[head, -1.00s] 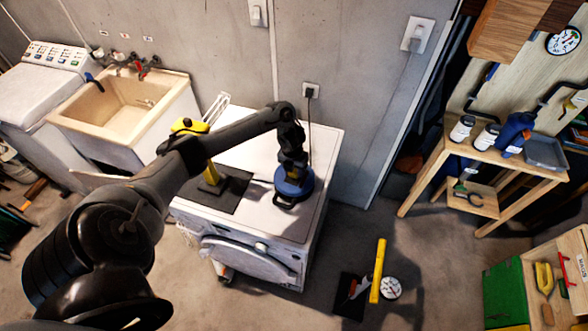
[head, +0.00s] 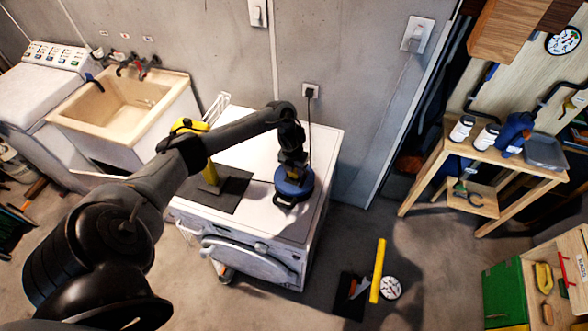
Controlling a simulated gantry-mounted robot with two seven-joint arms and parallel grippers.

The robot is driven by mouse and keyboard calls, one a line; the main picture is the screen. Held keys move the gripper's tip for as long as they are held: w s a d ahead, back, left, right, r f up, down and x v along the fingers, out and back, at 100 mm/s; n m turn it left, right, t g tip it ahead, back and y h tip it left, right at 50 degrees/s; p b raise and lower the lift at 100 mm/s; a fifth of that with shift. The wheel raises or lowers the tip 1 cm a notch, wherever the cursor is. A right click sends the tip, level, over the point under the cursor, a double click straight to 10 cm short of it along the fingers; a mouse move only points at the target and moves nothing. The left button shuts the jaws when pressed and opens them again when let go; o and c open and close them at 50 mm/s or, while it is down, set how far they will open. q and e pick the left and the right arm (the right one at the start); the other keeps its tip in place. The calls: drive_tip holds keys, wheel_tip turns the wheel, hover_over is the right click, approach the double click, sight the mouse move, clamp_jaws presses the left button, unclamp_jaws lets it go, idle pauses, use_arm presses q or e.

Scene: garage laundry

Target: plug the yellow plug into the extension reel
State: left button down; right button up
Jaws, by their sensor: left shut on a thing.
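The extension reel (head: 294,186), blue and black and round, sits on the white top of the front-loading machine, near its right side. My left gripper (head: 291,167) points down at the reel from above, at its upper part. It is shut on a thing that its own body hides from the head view. I cannot make out the yellow plug, or whether anything touches the reel's sockets. A dark cord (head: 309,118) runs down from the wall outlet (head: 310,91) behind the reel. My right gripper is not in view.
A dark mat (head: 232,188) with a yellow stand-like object (head: 210,173) lies left of the reel, partly behind my left arm. A beige sink (head: 125,105) is further left. A wooden table (head: 487,156) with bottles stands right. The machine's top (head: 325,150) has some bare room.

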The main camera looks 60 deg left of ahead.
use_arm(q)
drive_tip(key=shift+f+b, duration=0.4)
drive_tip(key=shift+f, duration=0.05)
drive_tip(key=c, duration=0.5)
unclamp_jaws()
drive_tip(key=shift+c, duration=0.2)
drive_tip(key=shift+r, duration=0.1)
drive_tip(key=shift+r, duration=0.55)
drive_tip(key=r+p, duration=0.1)
drive_tip(key=r, duration=0.1)
drive_tip(key=r+p, duration=0.1)
drive_tip(key=r, duration=0.2)
drive_tip(key=r+p, duration=0.1)
drive_tip(key=r, duration=0.2)
drive_tip(key=shift+s+d+r, duration=0.1)
drive_tip(key=shift+s+d, duration=0.2)
drive_tip(key=shift+s, duration=0.1)
drive_tip(key=shift+s+d+r, duration=0.1)
drive_tip(key=shift+s+r, duration=0.05)
drive_tip(key=shift+r, duration=0.5)
